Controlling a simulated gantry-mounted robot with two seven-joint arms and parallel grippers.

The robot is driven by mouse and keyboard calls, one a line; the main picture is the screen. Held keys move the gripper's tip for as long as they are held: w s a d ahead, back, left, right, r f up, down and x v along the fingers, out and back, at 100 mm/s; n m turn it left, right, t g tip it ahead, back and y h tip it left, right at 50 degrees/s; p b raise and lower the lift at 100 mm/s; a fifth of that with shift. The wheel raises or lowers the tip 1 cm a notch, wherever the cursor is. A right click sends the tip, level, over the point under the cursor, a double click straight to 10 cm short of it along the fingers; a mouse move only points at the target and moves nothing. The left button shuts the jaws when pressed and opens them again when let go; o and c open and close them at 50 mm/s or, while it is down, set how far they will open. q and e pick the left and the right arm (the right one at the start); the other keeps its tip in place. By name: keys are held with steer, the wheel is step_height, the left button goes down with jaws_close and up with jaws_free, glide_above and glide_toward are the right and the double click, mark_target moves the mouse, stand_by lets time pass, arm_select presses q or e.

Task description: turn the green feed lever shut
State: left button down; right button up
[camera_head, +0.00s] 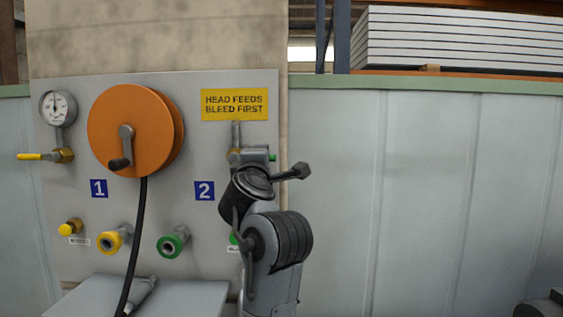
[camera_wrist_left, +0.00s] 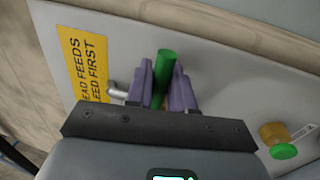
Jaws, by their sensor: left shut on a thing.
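The green feed lever (camera_wrist_left: 164,68) stands between the purple fingers of my left gripper (camera_wrist_left: 165,88), which is shut on it. The brass valve body (camera_head: 234,157) shows at the gripper's left, below a grey vertical pipe (camera_head: 236,134). The lever points to the right, about crosswise to that pipe. My right gripper is in neither view.
A yellow sign (camera_head: 234,104) is above the valve. An orange hose reel (camera_head: 130,130) with a crank and black hose is to the left. A gauge (camera_head: 58,108) with a yellow lever (camera_head: 38,156) is farther left. A green coupling (camera_head: 172,244) sits below. Plain wall panels are at right.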

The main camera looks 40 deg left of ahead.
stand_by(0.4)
arm_select(q)
steer(key=c, duration=1.1)
jaws_free()
steer(key=shift+s, duration=0.1)
steer(key=shift+s+d, duration=0.2)
steer(key=shift+s, duration=0.05)
steer(key=b+v, duration=0.3)
steer(key=v, duration=0.7)
